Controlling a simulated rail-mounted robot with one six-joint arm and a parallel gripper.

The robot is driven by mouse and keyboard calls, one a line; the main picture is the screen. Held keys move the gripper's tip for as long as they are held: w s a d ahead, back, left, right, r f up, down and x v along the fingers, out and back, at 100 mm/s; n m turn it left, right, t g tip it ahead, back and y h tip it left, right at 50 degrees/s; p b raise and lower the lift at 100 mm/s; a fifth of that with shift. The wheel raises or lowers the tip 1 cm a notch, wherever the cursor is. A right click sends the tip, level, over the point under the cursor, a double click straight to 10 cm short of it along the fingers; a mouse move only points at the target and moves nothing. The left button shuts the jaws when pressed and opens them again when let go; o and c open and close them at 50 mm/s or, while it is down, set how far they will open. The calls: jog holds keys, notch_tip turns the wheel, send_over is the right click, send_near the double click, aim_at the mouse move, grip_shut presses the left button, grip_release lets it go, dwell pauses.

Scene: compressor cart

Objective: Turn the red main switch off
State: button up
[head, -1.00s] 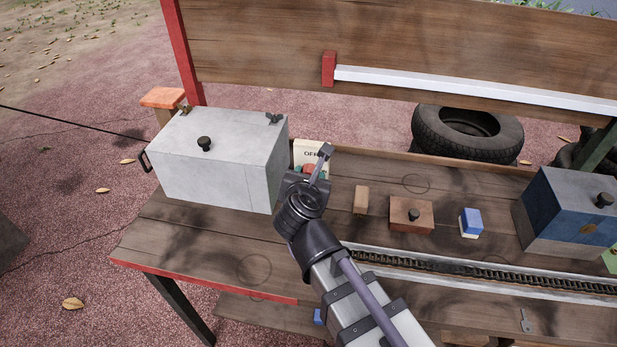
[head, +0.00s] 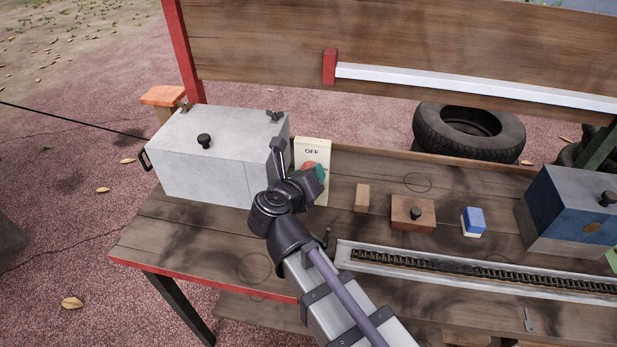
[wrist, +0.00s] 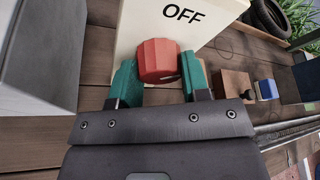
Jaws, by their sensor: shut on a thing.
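The main switch is a red knob (wrist: 158,58) on a cream box (wrist: 125,32) marked OFF at the top. The box (head: 312,149) stands on the bench right of the grey metal case, and the knob (head: 309,167) is partly hidden by my gripper in the head view. My gripper (wrist: 161,76) has its two green fingers on either side of the knob, shut on it. In the head view my gripper (head: 316,174) reaches the knob from the front, with the wrist rolled over. The knob's pointer mark cannot be made out clearly.
The grey metal case (head: 215,160) stands close on the left. To the right are a small wooden block (head: 362,198), a brown block with a black knob (head: 412,214), a blue-and-white block (head: 473,222) and a blue case (head: 570,210). A chain track (head: 450,272) runs along the front.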

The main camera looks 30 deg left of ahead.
jog(key=shift+f+n+t+h+b, duration=0.1)
jog(key=shift+n+t+h+b, duration=0.5)
jog(key=shift+n, duration=0.5)
jog(key=shift+f+n+t+h+b, duration=0.1)
jog(key=shift+n+t+h+b, duration=0.25)
jog(key=shift+n+b, duration=0.55)
jog(key=shift+a+r+n, duration=0.1)
jog(key=shift+n, duration=0.3)
jog(key=o, duration=0.9)
jog(key=shift+s, duration=0.1)
